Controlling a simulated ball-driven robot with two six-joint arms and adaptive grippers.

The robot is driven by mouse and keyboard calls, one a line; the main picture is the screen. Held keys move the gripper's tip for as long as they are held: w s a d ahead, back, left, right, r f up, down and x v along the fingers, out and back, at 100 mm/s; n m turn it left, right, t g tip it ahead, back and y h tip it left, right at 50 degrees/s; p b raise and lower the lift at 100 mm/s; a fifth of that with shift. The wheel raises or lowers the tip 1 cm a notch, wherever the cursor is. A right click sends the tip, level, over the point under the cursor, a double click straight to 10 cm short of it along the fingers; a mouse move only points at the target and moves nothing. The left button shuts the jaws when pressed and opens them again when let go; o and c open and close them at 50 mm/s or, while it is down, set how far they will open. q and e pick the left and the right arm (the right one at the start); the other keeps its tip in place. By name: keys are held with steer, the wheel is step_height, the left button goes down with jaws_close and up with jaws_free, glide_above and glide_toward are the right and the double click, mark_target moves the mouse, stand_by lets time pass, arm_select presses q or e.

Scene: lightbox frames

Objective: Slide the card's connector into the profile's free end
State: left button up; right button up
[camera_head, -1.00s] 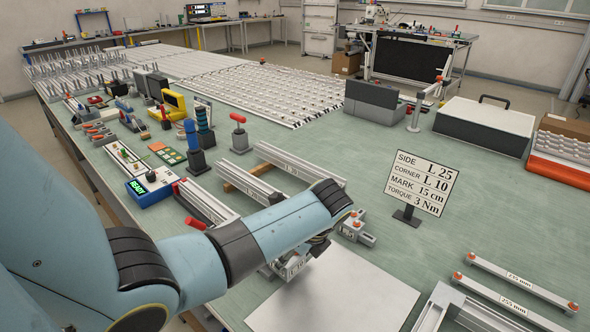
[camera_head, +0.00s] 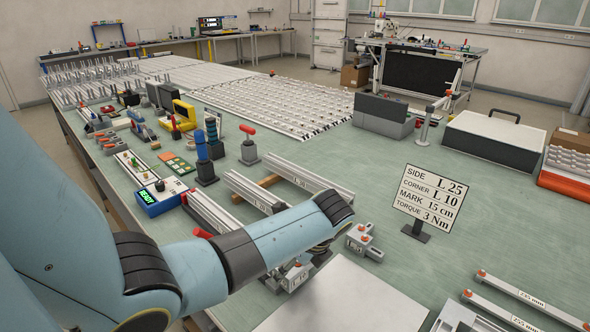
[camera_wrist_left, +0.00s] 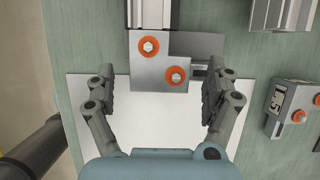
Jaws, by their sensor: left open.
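The corner connector (camera_wrist_left: 160,72), a grey block with two orange-ringed screws, lies between the fingers of my left gripper (camera_wrist_left: 160,95) in the left wrist view. The fingers are open, with a gap on each side. A silver profile (camera_wrist_left: 150,12) ends right above the block; I cannot tell whether the connector is inside it. In the head view my forearm hides most of the gripper and the joint, while the connector (camera_head: 292,274) shows below it. The profile (camera_head: 210,212) runs up-left beside a red clamp handle. The card (camera_head: 430,197) reads side L 25, corner L 10.
A second connector (camera_head: 362,241) stands right of the gripper; it also shows in the left wrist view (camera_wrist_left: 292,102). A pale plate (camera_head: 350,300) lies in front. Other profiles (camera_head: 305,178) lie behind. Measuring bars (camera_head: 525,297) lie at lower right.

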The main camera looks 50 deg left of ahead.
arm_select(q)
steer(key=shift+r, duration=0.2)
steer(key=v, duration=1.1)
steer(key=shift+d+r, duration=0.15)
steer(key=shift+r, duration=0.15)
steer(key=shift+f, duration=0.1)
